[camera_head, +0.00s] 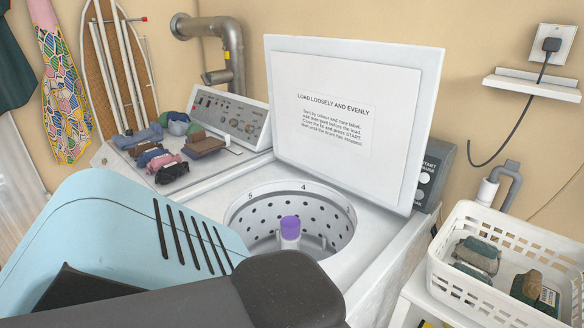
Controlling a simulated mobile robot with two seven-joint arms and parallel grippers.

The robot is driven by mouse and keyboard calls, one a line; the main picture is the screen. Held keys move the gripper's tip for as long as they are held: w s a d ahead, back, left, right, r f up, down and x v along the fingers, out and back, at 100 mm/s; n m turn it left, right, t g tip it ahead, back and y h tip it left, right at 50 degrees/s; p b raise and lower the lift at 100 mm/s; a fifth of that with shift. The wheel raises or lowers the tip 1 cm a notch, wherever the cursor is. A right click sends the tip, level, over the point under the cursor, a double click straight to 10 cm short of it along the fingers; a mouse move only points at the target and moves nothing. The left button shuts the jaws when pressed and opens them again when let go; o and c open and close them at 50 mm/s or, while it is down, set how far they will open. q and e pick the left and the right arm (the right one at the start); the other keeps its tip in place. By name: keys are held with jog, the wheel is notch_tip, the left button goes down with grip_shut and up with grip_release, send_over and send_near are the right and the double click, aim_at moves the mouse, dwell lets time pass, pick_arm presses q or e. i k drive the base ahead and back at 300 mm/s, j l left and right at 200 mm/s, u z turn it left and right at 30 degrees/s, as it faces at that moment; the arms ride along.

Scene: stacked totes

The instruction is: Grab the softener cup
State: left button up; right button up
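The softener cup (290,227) is purple and sits upright on top of the pale central post (290,242) in the open drum (245,217) of a white washing machine. Nothing touches the cup from the sides that I can see. A dark arm link of mine crosses the bottom of the picture, in front of the near side of the machine. No gripper fingers show, so I cannot see either gripper or whether it holds anything.
The raised lid (400,110) stands behind the drum. A light blue slotted basket (120,215) fills the left foreground. A white basket (500,238) with folded cloths stands right. Folded clothes (160,160) lie on the neighbouring machine. The space above the drum is clear.

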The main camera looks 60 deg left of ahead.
aim_at(290, 225)
jog(key=k+j+z, duration=0.1)
jog(key=j, duration=0.2)
jog(key=k+j, duration=0.1)
jog(key=j, duration=0.2)
jog(key=k+j+z, duration=0.15)
jog(key=k+j, duration=0.15)
jog(key=j, duration=0.2)
jog(key=k+j, duration=0.15)
jog(key=j, duration=0.2)
jog(key=k+j, duration=0.15)
jog(key=j, duration=0.2)
jog(key=k+j, duration=0.15)
jog(key=j, duration=0.2)
jog(key=k+j, duration=0.15)
jog(key=j, duration=0.2)
